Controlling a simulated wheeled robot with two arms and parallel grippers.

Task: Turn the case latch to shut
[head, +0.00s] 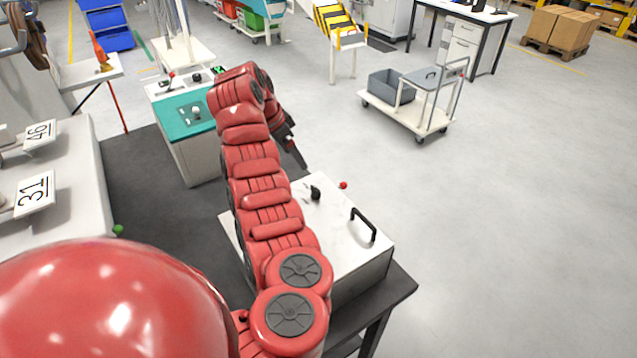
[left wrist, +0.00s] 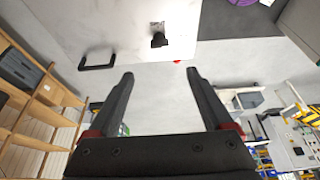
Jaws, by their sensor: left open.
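The case is a white box (head: 345,225) on a dark table in the head view, and its white face fills the top of the left wrist view (left wrist: 120,25). A black latch knob (head: 315,193) sits near its far edge; it also shows in the left wrist view (left wrist: 158,40). A black bar handle (head: 363,225) is on the same face, to the right of the latch. My left gripper (head: 302,163) is open and empty, apart from the latch and beyond it. In the left wrist view its two fingers (left wrist: 160,75) are spread below the latch. My right gripper is not visible.
A small red ball (head: 343,185) is by the case's far edge. A teal-topped cabinet (head: 187,118) stands beyond my left arm. Number cards (head: 35,193) lie on a grey unit at left. Floor to the right is clear up to a cart (head: 425,120).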

